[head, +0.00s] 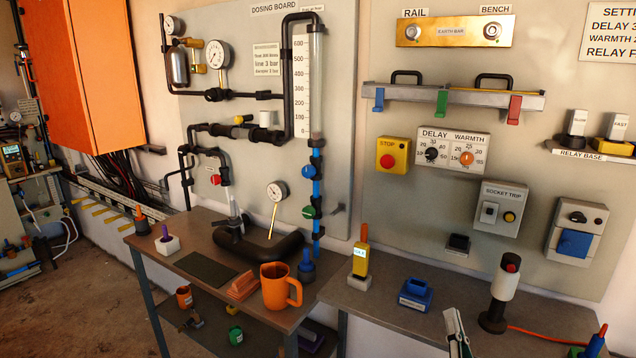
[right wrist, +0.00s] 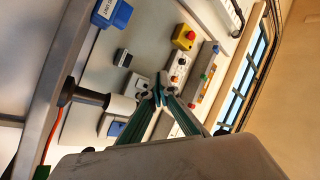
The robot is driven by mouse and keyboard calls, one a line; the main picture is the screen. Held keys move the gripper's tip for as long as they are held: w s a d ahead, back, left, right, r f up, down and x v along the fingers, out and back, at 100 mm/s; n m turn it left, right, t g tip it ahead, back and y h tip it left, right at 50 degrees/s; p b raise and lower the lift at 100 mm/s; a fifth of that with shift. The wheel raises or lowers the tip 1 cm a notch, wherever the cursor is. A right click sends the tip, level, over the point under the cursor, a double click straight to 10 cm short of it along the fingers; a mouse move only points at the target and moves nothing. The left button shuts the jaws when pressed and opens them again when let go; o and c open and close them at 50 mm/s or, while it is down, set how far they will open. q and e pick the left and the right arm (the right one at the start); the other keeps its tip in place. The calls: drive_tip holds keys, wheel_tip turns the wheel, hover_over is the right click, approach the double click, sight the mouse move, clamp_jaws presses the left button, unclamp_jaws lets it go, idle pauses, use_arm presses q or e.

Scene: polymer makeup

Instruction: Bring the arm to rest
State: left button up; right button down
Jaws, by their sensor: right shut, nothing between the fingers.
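My right gripper (head: 456,322) shows at the bottom of the head view, in front of the right-hand bench. In the right wrist view its two green-edged fingers (right wrist: 161,92) meet at their tips, with nothing between them. The gripper is shut and empty. In the head view it is left of the white and black cylinder with a red top (head: 503,290) and apart from it. My left gripper does not show in either view.
The right bench (head: 385,310) also bears a blue block (head: 415,293) and a yellow-bodied tool (head: 360,262). An orange mug (head: 280,287) stands on the left bench (head: 200,243). The wall panel behind has a red STOP button (head: 388,161) and a socket trip box (head: 501,207).

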drive_tip(key=s+a+f+n+g+y, duration=0.2)
drive_tip(key=s+a+f+n+g, duration=0.15)
drive_tip(key=f, duration=0.45)
drive_tip(key=s+a+f+n+g+y, duration=0.2)
drive_tip(key=s+f+n+y, duration=0.15)
drive_tip(key=f, duration=0.45)
drive_tip(key=s+f+n+g+h, duration=0.2)
drive_tip(key=s+f+n+g, duration=0.4)
drive_tip(key=s+f, duration=0.9)
wheel_tip(320, 180, down, 2)
drive_tip(key=shift+s+f, duration=0.2)
drive_tip(key=shift+s, duration=0.1)
